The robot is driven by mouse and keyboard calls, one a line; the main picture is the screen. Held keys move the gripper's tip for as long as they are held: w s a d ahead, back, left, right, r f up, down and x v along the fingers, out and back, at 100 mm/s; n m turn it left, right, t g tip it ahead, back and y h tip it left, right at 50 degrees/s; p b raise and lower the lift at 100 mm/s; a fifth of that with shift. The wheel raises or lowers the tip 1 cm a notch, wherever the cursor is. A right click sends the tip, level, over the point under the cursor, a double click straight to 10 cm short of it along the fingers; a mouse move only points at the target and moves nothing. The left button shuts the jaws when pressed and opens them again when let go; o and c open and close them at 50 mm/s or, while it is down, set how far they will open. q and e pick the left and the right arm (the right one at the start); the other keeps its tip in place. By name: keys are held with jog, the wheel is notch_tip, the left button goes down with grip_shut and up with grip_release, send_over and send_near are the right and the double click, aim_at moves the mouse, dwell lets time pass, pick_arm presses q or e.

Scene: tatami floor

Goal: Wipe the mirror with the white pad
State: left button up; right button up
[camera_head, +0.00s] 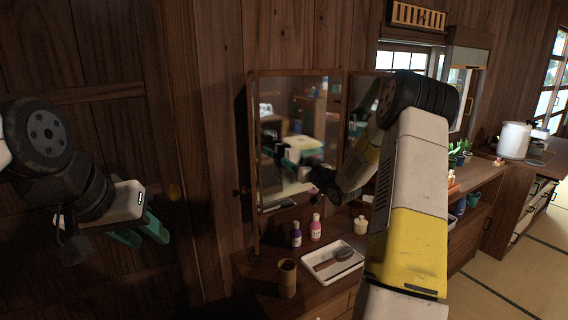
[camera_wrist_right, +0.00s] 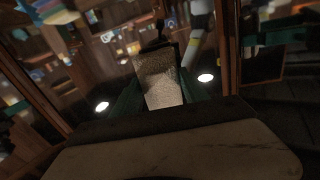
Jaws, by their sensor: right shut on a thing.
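The mirror (camera_head: 318,101) stands upright against the wooden wall, with a second angled panel (camera_head: 360,91) at its right. My right arm crosses in front of it, and its forearm reaches towards the glass. In the right wrist view my right gripper (camera_wrist_right: 158,88) is shut on the white pad (camera_wrist_right: 160,72), held between its green fingers. The glass fills much of that view, with blurred reflections around the pad. I cannot tell whether the pad touches it. My left gripper (camera_head: 141,233) is open and empty at the left, away from the mirror.
Below the mirror, a dresser top holds a white tray (camera_head: 318,262) with a dark brush, a brown cup (camera_head: 288,278), a purple bottle (camera_head: 296,235), a pink bottle (camera_head: 315,228) and a cream jar (camera_head: 360,225). A counter with plants and a white canister (camera_head: 514,140) stands at the right.

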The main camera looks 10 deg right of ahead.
aim_at(301, 158)
jog(key=shift+x, duration=0.95)
jog(key=shift+d, duration=0.15)
jog(key=shift+w+d, duration=0.3)
jog(key=shift+d, duration=0.55)
jog(key=shift+w+d, duration=0.25)
jog(key=shift+d, duration=0.65)
jog(key=shift+w, duration=0.15)
jog(key=shift+s+a+r, duration=0.1)
jog(key=shift+s+a, duration=0.1)
jog(key=shift+a, duration=0.55)
jog(key=shift+s+a+f, duration=0.1)
jog(key=shift+s+a, duration=0.1)
jog(key=shift+a, duration=0.55)
jog(key=shift+s+a+r, duration=0.1)
jog(key=shift+s+a, duration=0.1)
jog(key=shift+a, duration=0.5)
jog(key=shift+s+d, duration=0.15)
jog(key=shift+s, duration=0.4)
jog(key=shift+d+v, duration=0.1)
jog(key=shift+v, duration=1.1)
jog(key=shift+d+v, duration=0.15)
jog(key=shift+v, duration=1.1)
